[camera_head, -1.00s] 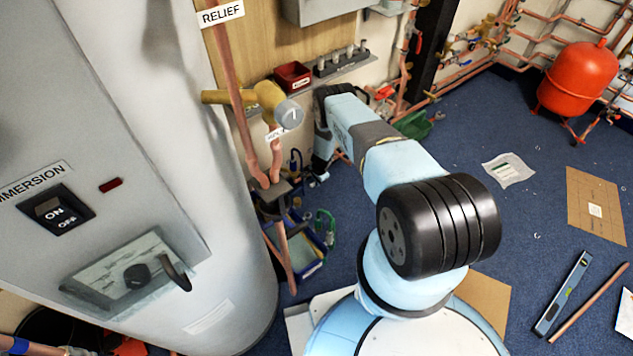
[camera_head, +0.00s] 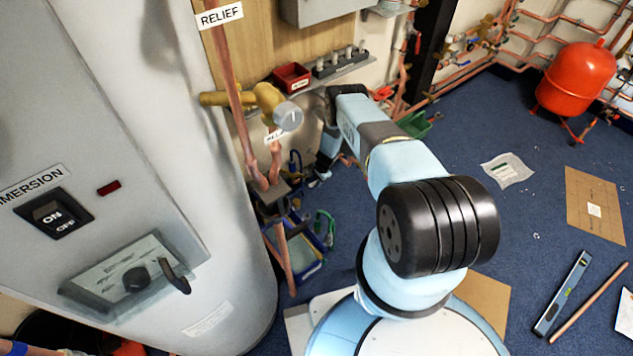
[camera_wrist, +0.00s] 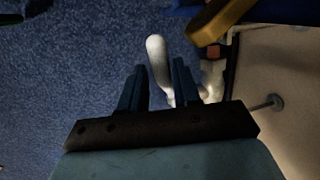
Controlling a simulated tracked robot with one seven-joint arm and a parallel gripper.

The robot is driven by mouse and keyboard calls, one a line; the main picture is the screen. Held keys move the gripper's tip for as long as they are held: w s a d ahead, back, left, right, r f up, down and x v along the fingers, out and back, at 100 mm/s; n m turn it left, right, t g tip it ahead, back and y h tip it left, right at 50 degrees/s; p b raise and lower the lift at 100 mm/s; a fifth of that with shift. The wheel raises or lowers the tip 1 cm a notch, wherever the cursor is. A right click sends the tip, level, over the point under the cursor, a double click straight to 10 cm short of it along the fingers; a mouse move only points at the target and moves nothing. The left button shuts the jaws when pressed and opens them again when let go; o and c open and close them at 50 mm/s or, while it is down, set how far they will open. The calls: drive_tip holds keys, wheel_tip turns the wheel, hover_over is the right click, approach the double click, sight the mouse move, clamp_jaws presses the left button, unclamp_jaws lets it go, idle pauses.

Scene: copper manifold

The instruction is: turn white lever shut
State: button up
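The white lever (camera_wrist: 158,58) shows in the wrist view as a rounded white handle, its free end pointing up in the picture. My gripper (camera_wrist: 159,68) is open, with one dark finger on each side of the lever's handle. Clear space shows on the left finger's side; the lever's lower part runs close to the right finger, and I cannot tell whether they touch. The lever's base is partly hidden behind the right finger, near a pale fitting (camera_wrist: 212,80). In the head view my gripper (camera_head: 318,178) is small and low beside the pipework, and the lever cannot be made out.
A yellow-brown part (camera_wrist: 218,20) lies close above the right finger in the wrist view. In the head view, the white cylinder (camera_head: 225,250) and copper relief pipe (camera_head: 232,75) stand left of my arm. Blue carpet (camera_head: 440,140) is open to the right.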

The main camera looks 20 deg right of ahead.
drive_tip(key=shift+o, duration=1)
drive_tip(key=shift+r, duration=0.1)
drive_tip(key=v, duration=1.1)
drive_tip(key=shift+r, duration=0.35)
drive_tip(key=shift+s, duration=0.1)
